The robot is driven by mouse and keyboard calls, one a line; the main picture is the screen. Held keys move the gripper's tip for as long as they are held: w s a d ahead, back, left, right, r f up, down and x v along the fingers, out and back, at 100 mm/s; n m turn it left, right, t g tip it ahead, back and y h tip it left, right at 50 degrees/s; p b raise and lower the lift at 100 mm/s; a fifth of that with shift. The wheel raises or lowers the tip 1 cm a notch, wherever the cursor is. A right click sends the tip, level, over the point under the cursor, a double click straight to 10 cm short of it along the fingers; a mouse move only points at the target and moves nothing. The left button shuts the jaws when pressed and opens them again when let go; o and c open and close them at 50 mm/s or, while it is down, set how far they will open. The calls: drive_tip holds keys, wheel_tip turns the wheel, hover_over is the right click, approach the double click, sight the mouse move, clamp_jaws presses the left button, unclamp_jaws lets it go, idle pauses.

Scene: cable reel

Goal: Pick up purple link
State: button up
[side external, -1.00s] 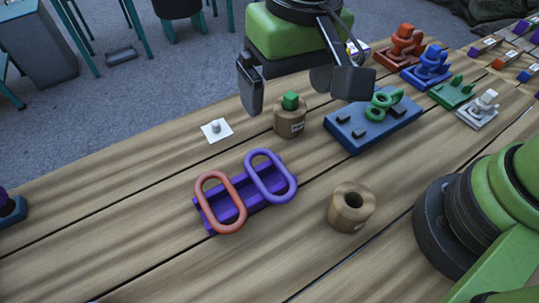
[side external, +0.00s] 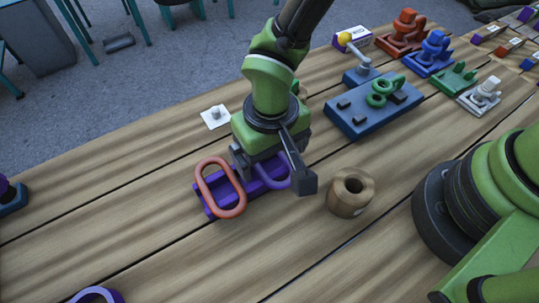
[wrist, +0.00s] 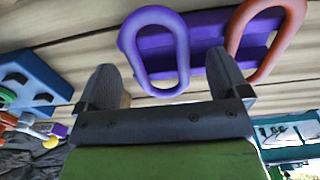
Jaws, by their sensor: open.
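The purple link (side external: 277,180) is a long oval ring standing at the right part of a purple holder (side external: 208,205). My gripper (side external: 273,172) hides most of it in the side view. In the wrist view the purple link (wrist: 128,52) shows fully, between and just beyond the fingers. I cannot tell whether the right finger touches the link or holder. A red link (side external: 241,203) stands at the holder's left part and also shows in the wrist view (wrist: 292,35).
A hollow wooden cylinder (side external: 339,203) stands close to the right of my gripper. A white plate with a peg (side external: 215,117) lies behind. A blue board (side external: 350,124) with green links is at the back right. Part of another purple ring (side external: 92,295) shows at the bottom edge.

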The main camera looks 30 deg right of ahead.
drive_tip(key=shift+f, duration=0.3)
drive_tip(key=shift+r, duration=0.1)
drive_tip(key=c, duration=1.2)
